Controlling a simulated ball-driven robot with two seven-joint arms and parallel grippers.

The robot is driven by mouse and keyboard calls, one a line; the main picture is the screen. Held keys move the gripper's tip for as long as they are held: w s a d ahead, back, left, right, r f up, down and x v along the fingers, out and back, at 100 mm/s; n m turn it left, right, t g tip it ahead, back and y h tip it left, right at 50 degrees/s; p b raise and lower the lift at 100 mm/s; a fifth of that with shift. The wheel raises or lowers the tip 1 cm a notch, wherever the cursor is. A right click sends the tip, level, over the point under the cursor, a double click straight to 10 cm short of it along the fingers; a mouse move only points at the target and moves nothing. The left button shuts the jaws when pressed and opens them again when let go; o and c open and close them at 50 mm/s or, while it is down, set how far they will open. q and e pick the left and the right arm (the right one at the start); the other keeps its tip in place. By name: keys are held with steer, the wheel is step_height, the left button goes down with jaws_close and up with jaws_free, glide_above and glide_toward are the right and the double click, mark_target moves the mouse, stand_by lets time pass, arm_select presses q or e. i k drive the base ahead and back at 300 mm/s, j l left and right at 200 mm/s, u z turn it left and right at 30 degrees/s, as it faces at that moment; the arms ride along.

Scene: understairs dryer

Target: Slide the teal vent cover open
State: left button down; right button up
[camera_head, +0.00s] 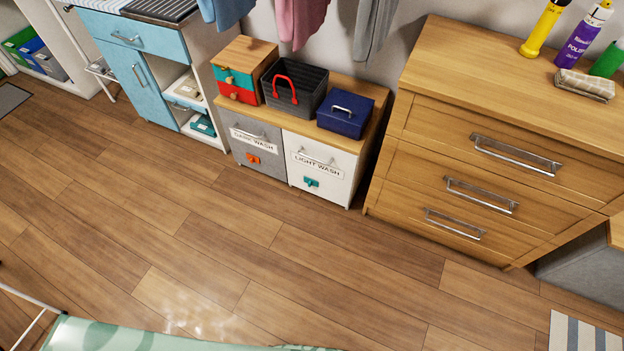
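A small teal piece (311,182), which looks like the teal vent cover, is low on the front of the white LIGHT WASH bin (320,163). It is too small to tell whether it is open or shut. A silver bar handle (317,158) crosses the bin above it. The grey DARK WASH bin (252,142) to its left carries a similar orange piece (254,160). Neither of my grippers is in view, and nothing touches the teal piece.
A small drawer box (246,69), a dark basket (295,95) and a blue box (345,112) stand on top of the bin unit. A wooden dresser (470,165) is at right, a blue cabinet (134,75) at left. Floor (250,240) in front is clear; an ironing board (150,337) is nearest.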

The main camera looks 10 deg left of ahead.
mark_target(309, 181)
steer(key=i+j+z, duration=0.35)
steer(key=i, duration=0.15)
steer(key=i+j+z, duration=0.75)
steer(key=j, duration=0.25)
steer(key=i, duration=0.05)
